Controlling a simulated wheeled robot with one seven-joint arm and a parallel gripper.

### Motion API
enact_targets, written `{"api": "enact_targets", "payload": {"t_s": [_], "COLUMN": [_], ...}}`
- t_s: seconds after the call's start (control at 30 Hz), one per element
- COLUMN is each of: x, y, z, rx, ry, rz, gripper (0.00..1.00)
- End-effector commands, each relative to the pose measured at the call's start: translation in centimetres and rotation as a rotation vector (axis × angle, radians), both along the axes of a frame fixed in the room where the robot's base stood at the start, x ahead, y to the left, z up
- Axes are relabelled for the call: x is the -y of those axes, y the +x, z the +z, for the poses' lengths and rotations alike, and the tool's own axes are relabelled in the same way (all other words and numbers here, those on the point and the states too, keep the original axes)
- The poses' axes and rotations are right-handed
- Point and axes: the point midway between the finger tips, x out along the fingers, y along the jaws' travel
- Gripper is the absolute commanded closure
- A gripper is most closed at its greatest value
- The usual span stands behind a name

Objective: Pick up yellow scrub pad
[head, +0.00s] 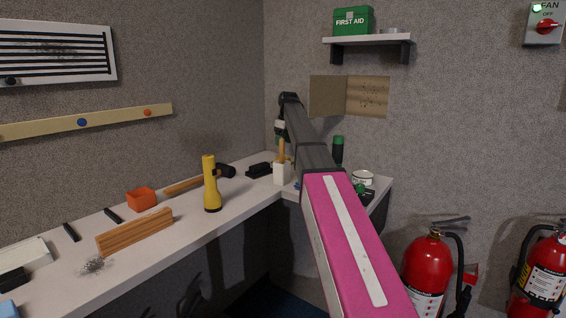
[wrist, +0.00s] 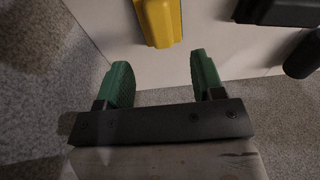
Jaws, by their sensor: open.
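My gripper (wrist: 160,75) shows in the wrist view with its two green fingertips spread wide and nothing between them. A yellow block-shaped thing with a darker side, which looks like the yellow scrub pad (wrist: 162,22), lies on the pale worktop at the top edge of the wrist view. It is ahead of the fingertips and apart from them, and its far end is cut off. In the head view my arm reaches to the back corner of the worktop; I cannot make out the pad there.
Dark objects (wrist: 280,10) lie right of the pad in the wrist view. On the worktop (head: 188,232) stand a yellow flashlight (head: 211,185), a wooden block (head: 135,232), an orange box (head: 142,199) and a white holder (head: 282,174). Red extinguishers (head: 428,270) stand at right.

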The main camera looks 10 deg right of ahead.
Motion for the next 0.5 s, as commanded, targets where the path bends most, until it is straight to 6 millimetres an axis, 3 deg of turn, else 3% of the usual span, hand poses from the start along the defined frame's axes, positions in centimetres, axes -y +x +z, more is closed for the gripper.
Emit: {"api": "enact_targets", "payload": {"t_s": [0.1, 0.33, 0.5], "x": [-0.2, -0.2, -0.2], "y": [0.1, 0.1, 0.0], "z": [-1.7, -3.1, -5.4], "rx": [-0.001, 0.0, 0.0], "ry": [0.0, 0.0, 0.0], "rz": [-0.001, -0.001, -0.001], "gripper": [0.38, 0.38, 0.38]}}
